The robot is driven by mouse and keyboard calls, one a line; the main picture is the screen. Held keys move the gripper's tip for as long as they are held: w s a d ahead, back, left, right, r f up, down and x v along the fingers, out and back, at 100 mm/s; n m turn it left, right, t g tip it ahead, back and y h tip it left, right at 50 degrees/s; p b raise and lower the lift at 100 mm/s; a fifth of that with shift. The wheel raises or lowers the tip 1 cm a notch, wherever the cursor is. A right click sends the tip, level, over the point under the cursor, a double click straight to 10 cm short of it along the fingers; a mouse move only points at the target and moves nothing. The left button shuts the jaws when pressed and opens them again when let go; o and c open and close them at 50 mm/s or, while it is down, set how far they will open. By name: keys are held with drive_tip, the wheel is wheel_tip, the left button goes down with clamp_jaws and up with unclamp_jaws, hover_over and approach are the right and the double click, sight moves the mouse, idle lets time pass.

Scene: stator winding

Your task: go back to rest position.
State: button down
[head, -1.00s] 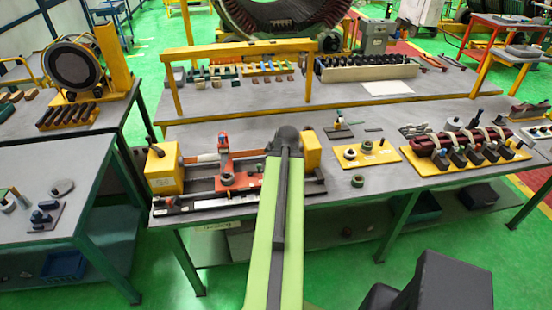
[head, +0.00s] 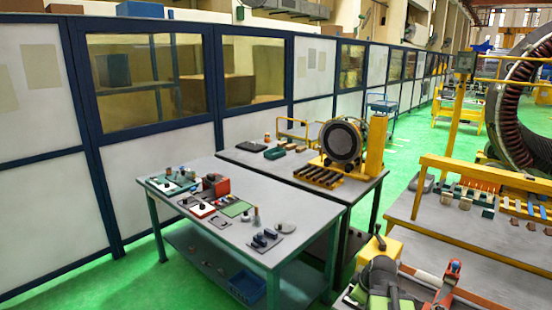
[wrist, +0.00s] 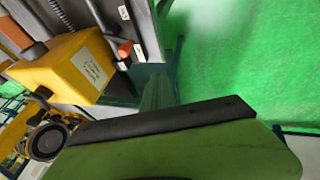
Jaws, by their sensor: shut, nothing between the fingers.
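My arm's green link and dark round joint (head: 380,278) show at the lower right of the head view, in front of the yellow end block (head: 380,248) of the bench fixture. My gripper's fingers show in neither view. In the wrist view a green link with a dark bar (wrist: 160,120), seemingly my own arm, fills the lower part. Beyond it is the yellow block (wrist: 75,62) with a white label, at the upper left, apparently tilted by the camera angle. No held thing is visible.
A grey table (head: 300,222) with small tools and parts stands at the centre. Behind it a second table carries a ring-shaped stator (head: 342,142) on a yellow stand. A panelled partition (head: 160,150) runs along the left. Green floor (wrist: 240,60) is clear at the wrist view's upper right.

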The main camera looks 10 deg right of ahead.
drive_tip(key=w+a+f+g+y+b, duration=0.1)
drive_tip(key=w+a+f, duration=0.15)
drive_tip(key=a, duration=1.05)
drive_tip(key=s+a+f+m+g+b, duration=0.1)
drive_tip(key=s+a+f, duration=0.1)
drive_tip(key=a, duration=0.4)
drive_tip(key=s+a+f+g+b, duration=0.1)
drive_tip(key=s+a+f, duration=0.1)
drive_tip(key=a, duration=0.4)
drive_tip(key=s+m, duration=0.1)
drive_tip(key=m, duration=0.1)
drive_tip(key=s+d+m+g, duration=0.1)
drive_tip(key=m, duration=0.1)
drive_tip(key=s+m+g, duration=0.1)
drive_tip(key=s+m, duration=0.1)
drive_tip(key=m, duration=0.1)
drive_tip(key=shift+d+r+h, duration=0.15)
drive_tip(key=shift+d+h, duration=0.15)
drive_tip(key=shift+h, duration=0.1)
